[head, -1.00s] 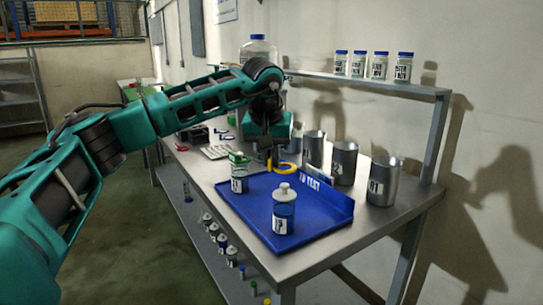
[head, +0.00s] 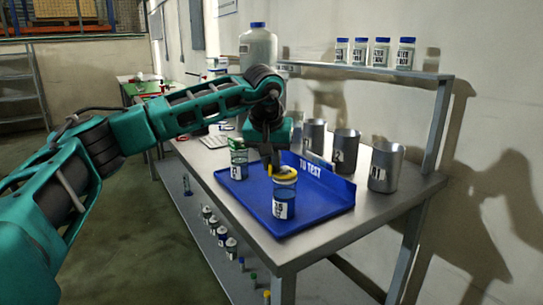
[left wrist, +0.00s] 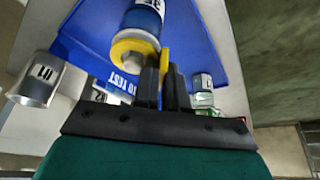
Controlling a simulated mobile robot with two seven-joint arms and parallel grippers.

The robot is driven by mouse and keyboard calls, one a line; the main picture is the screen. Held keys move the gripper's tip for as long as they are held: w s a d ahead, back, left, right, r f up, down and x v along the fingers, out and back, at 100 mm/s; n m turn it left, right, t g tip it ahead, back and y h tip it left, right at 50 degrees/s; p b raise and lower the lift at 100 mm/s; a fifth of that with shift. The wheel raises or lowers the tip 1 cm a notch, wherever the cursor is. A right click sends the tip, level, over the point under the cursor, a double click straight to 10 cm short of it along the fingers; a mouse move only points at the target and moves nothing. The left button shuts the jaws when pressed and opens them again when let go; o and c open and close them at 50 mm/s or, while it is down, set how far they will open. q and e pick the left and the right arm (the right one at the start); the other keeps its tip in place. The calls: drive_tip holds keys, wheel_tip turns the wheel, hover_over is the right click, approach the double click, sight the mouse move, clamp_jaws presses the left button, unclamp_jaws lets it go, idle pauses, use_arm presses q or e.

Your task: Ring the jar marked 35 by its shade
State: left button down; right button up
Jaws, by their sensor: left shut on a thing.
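The jar marked 35 (head: 284,200), with blue contents and a white label, stands upright on the blue tray. My left gripper (head: 273,168) is shut on a yellow ring (head: 285,174) at the top of this jar. In the left wrist view the fingers (left wrist: 168,75) pinch the ring's edge, and the ring (left wrist: 122,48) encircles the jar's pale cap (left wrist: 131,62). I cannot tell whether it rests on the jar's shoulder. A second labelled jar (head: 239,164) with green at its top stands at the tray's left. My right gripper is out of view.
The blue tray (head: 325,215) has a raised "TO TEST" back wall. Metal beakers (head: 384,168) stand behind it, one marked 01. Several blue-lidded jars (head: 381,52) stand on the shelf above. Small bottles (head: 231,248) line the lower shelf.

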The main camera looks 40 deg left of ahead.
use_arm(q)
drive_tip(key=shift+f, duration=0.1)
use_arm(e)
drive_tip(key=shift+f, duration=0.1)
use_arm(q)
drive_tip(key=c, duration=1.1)
unclamp_jaws()
drive_tip(key=p+v, duration=0.2)
drive_tip(key=v, duration=1.1)
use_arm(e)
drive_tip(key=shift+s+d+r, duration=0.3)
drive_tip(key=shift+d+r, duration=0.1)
use_arm(q)
drive_tip(key=shift+f, duration=0.15)
